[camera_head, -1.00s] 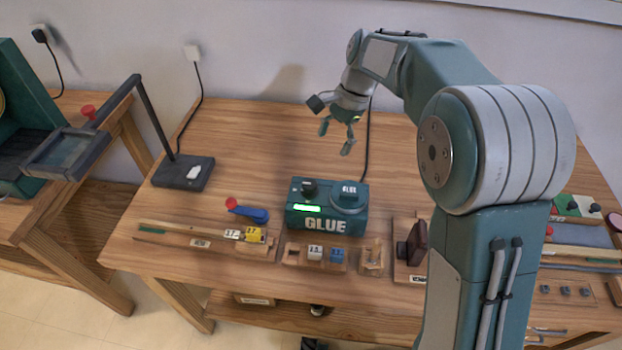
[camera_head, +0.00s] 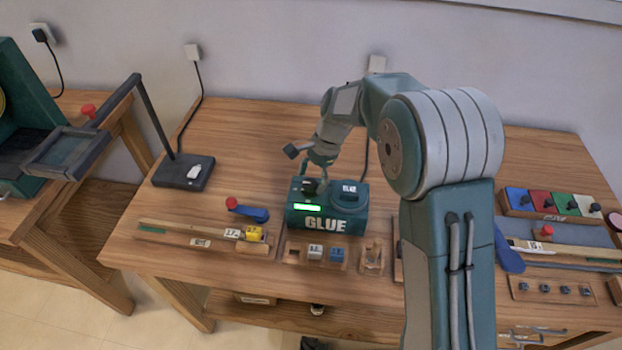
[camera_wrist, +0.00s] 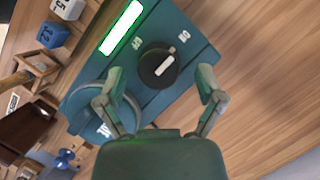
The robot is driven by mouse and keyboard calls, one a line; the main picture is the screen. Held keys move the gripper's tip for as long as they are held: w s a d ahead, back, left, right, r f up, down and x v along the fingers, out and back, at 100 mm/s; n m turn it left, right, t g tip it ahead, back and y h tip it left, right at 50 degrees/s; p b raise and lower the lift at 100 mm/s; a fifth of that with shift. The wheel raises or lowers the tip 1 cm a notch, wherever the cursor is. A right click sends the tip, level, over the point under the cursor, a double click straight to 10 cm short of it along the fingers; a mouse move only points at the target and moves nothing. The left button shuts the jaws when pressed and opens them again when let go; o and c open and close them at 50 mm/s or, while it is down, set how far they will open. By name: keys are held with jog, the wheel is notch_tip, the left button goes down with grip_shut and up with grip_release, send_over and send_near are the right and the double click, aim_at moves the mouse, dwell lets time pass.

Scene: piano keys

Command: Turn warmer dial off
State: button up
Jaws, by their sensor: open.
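The glue warmer (camera_head: 326,207) is a teal box on the table with the word GLUE on its front and a lit green display (camera_head: 307,208). Its black dial (camera_wrist: 158,67) shows in the wrist view with a white pointer bar, between an ON and an OFF label. The pointer lies toward the upper right, roughly at the ON mark. My gripper (camera_wrist: 165,92) is open, its two fingers spread to either side below the dial, not touching it. In the head view my gripper (camera_head: 318,172) is just above the warmer's dial, partly hiding it. A round glue pot lid (camera_head: 348,195) sits beside the dial.
Numbered blocks (camera_head: 316,251) stand in a wooden tray in front of the warmer. A red-and-blue tool (camera_head: 247,210) lies to its left. A lamp-like stand (camera_head: 183,172) is further left. The table behind the warmer is mostly clear.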

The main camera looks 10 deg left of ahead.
jog(key=shift+f, duration=0.1)
jog(key=c, duration=1.1)
jog(key=shift+c, duration=0.2)
jog(key=shift+n, duration=0.3)
jog(key=n+h, duration=0.1)
jog(key=n, duration=0.2)
jog(key=shift+n+g, duration=0.3)
jog(key=shift+g, duration=0.1)
jog(key=n+h, duration=0.2)
jog(key=n, duration=0.2)
jog(key=shift+a+f+n, duration=0.1)
jog(key=shift+a+n, duration=0.05)
jog(key=shift+n, duration=0.15)
jog(key=n+h, duration=0.1)
jog(key=n, duration=0.3)
jog(key=shift+a+h, duration=0.1)
jog(key=shift+h, duration=0.3)
jog(key=n, duration=0.2)
jog(key=n+t+h, duration=0.1)
jog(key=n, duration=0.2)
jog(key=shift+s+h, duration=0.1)
jog(key=shift+h, duration=0.2)
